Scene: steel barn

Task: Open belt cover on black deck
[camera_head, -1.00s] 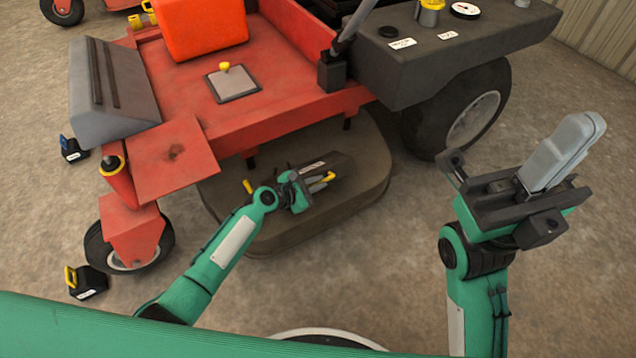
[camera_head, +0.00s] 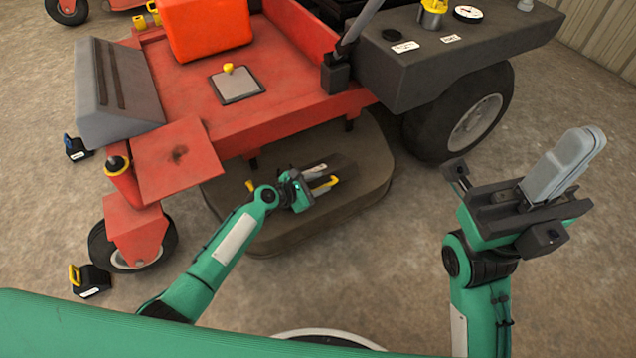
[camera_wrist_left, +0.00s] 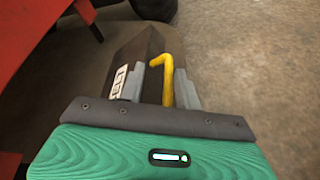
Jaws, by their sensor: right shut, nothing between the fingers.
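The black deck (camera_head: 300,232) sits under the red mower. On it lies the dark belt cover (camera_head: 342,166), with a white label and a yellow handle (camera_head: 328,186). The cover looks shut. My left gripper (camera_head: 322,181) is down at the cover. In the left wrist view, its two grey fingers (camera_wrist_left: 171,88) stand apart on either side of the yellow handle (camera_wrist_left: 168,75), with a gap showing around it. The cover (camera_wrist_left: 137,62) and its label lie just beyond the left finger. My right gripper (camera_head: 563,166) is raised, shut and empty, far to the right of the deck.
The red mower frame (camera_head: 270,130) overhangs the deck's far side. A front wheel (camera_head: 130,250) stands left and a large rear wheel (camera_head: 470,115) right. A small black case (camera_head: 92,283) with a yellow handle is on the floor. Floor between deck and right arm is clear.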

